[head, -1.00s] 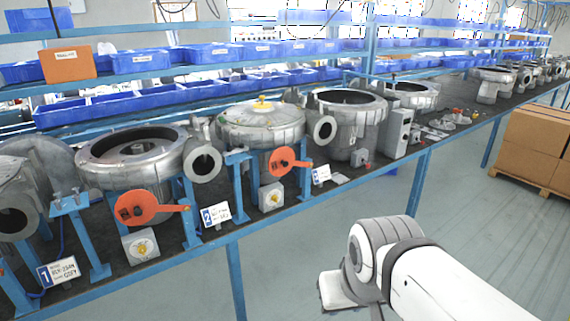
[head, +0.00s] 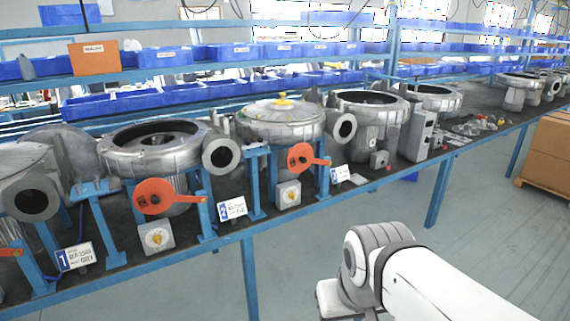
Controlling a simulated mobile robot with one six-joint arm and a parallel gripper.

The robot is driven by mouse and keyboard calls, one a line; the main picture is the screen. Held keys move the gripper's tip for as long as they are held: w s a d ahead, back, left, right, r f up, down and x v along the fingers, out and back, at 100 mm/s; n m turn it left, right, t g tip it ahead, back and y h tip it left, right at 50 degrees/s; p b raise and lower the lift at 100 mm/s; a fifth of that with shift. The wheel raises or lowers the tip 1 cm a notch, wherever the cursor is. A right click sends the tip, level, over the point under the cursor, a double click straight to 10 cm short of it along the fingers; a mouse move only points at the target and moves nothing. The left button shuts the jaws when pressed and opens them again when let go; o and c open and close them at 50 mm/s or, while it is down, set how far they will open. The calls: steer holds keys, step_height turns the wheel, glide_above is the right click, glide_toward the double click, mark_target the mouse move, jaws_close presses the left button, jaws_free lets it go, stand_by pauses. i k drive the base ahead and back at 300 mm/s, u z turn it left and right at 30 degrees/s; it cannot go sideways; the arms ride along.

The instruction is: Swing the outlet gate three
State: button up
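Orange outlet gates with handles hang on blue stands in front of grey blower housings on the bench. One gate (head: 302,157) is below the blower with a yellow-knobbed lid; a small white plate (head: 340,174) stands to its right, its number too small to read. A nearer gate (head: 155,196) has the plate marked 2 (head: 232,208) to its right. Part of another orange piece (head: 10,252) shows at the left edge, with the plate marked 1 (head: 75,257) to its right. Both full gates' handles point right. My arm crosses the lower right; my gripper is not in view.
The bench (head: 290,215) runs from near left to far right, with blue bins (head: 170,92) on shelves behind. Grey boxes with yellow knobs (head: 156,237) sit below the gates. Cardboard boxes (head: 550,155) stand at the right. The floor before the bench looks clear.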

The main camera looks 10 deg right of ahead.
mark_target(301, 156)
steer(key=u, duration=0.35)
steer(key=i, duration=1.2)
steer(key=z, duration=0.2)
